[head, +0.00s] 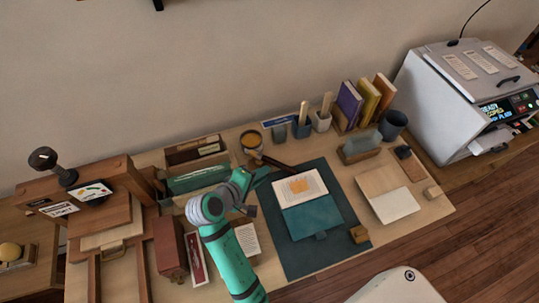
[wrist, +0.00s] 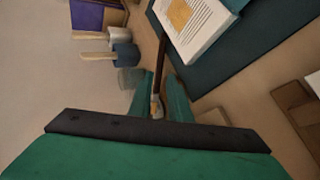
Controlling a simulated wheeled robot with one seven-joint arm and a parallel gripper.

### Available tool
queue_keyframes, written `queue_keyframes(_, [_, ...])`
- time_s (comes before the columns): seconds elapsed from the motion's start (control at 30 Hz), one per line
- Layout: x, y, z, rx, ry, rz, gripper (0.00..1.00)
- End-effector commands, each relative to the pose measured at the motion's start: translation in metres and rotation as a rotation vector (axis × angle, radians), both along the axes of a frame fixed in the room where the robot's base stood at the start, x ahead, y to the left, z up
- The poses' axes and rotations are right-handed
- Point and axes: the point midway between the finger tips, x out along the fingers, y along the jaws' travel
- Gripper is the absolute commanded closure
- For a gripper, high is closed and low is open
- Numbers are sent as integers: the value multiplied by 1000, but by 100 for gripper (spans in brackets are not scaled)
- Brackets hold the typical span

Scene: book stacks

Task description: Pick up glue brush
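The glue brush (head: 281,164) has a dark handle and lies on the table beside the teal mat, near the amber glue jar (head: 251,140). In the wrist view the brush (wrist: 160,62) runs from the open booklet down toward my gripper, with a lighter band and pale end nearest me. My gripper (head: 264,174) is low over the table at the brush's near end. In the wrist view its two green fingers (wrist: 163,101) stand on either side of the brush end and look parted. Whether a finger touches the brush is not clear.
A blue pot (head: 302,130), a white pot (head: 321,123) and upright books (head: 349,102) stand behind. A green-filled tray (head: 198,178) is at left.

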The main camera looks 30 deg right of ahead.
Motion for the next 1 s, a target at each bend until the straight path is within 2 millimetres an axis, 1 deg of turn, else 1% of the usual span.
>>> queue_keyframes(0.2, [10, -24, -19, 0, 2, 1, 83])
queue_keyframes(0.3, [13, -31, -24, 0, 2, 1, 83])
queue_keyframes(0.47, [15, -39, -28, 1, 0, 0, 83])
queue_keyframes(0.73, [26, -68, -48, 1, 3, -5, 83])
queue_keyframes(0.87, [30, -76, -53, 2, 1, -3, 83])
queue_keyframes(1.0, [30, -77, -54, 1, 1, -2, 83])
